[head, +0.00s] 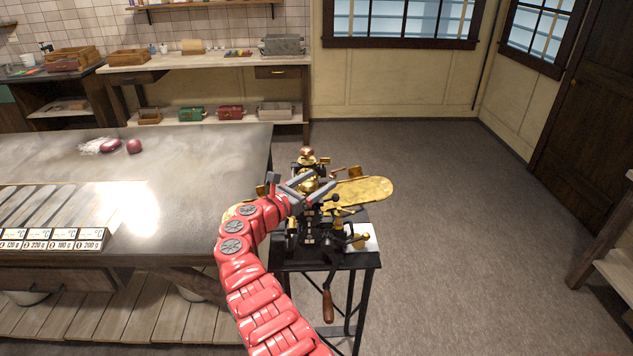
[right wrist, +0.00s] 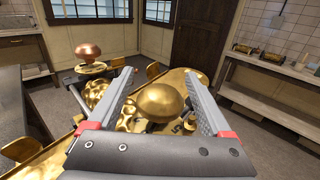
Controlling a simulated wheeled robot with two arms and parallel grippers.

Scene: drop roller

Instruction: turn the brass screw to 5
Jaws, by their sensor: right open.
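The drop roller (head: 306,236) is a black and brass machine on a small dark stand. A rounded brass knob (right wrist: 163,102), which looks like the brass screw's head, stands between my right gripper's fingers in the right wrist view. In the head view my right gripper (head: 318,184) is over the top of the machine and hides part of it. Its two grey fingers are spread, with gaps to the knob on both sides in the right wrist view (right wrist: 160,78). My left gripper is not in view.
A copper knob (right wrist: 88,50) rises beyond the brass one. A brass tray (head: 366,192) sticks out to the right, and a wooden-handled crank (head: 328,306) hangs in front. A large worktable (head: 190,170) stands to the left. The floor at right is clear.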

